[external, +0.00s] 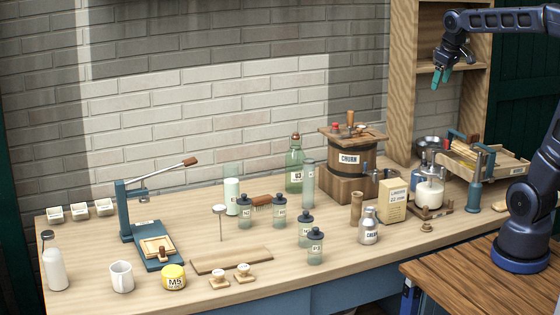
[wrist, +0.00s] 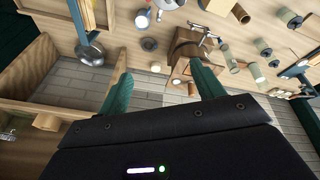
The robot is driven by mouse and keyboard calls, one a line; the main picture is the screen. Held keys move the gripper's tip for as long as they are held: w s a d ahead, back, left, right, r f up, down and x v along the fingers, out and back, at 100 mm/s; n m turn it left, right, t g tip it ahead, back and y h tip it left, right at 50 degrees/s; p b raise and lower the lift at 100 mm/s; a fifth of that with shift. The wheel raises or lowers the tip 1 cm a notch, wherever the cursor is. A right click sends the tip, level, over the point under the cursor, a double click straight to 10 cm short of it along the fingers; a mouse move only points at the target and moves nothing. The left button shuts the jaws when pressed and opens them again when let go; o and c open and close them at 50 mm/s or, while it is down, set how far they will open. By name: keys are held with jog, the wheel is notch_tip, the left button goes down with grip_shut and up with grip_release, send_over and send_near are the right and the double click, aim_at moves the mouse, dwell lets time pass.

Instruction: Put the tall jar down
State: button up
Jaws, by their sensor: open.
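A tall pale green glass jar (external: 308,183) stands upright on the bench, left of the wooden churn. It looks like the tall jar, though I see no label on it. My gripper (external: 442,80) is raised high at the right, in front of the tall wooden shelf and well away from that jar. In the wrist view my gripper (wrist: 163,88) has its two green fingers spread apart with nothing between them. I cannot surely pick out the tall jar among the small items in the wrist view.
The churn (external: 349,158) stands on a wooden block. A green bottle (external: 294,168) is close behind the tall jar, and several lidded jars stand in front. A wooden shelf (external: 403,85) rises behind my gripper. A teal press (external: 135,215) stands at left.

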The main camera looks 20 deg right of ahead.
jog(key=s+d+f+m, duration=0.2)
jog(key=s+d+f, duration=0.2)
jog(key=s, duration=0.3)
jog(key=s+d+f+m+t, duration=0.1)
jog(key=s+d+f+m, duration=0.2)
jog(key=s, duration=0.5)
notch_tip(320, 180, down, 2)
jog(key=shift+s+d+f, duration=0.15)
jog(key=shift+d, duration=0.35)
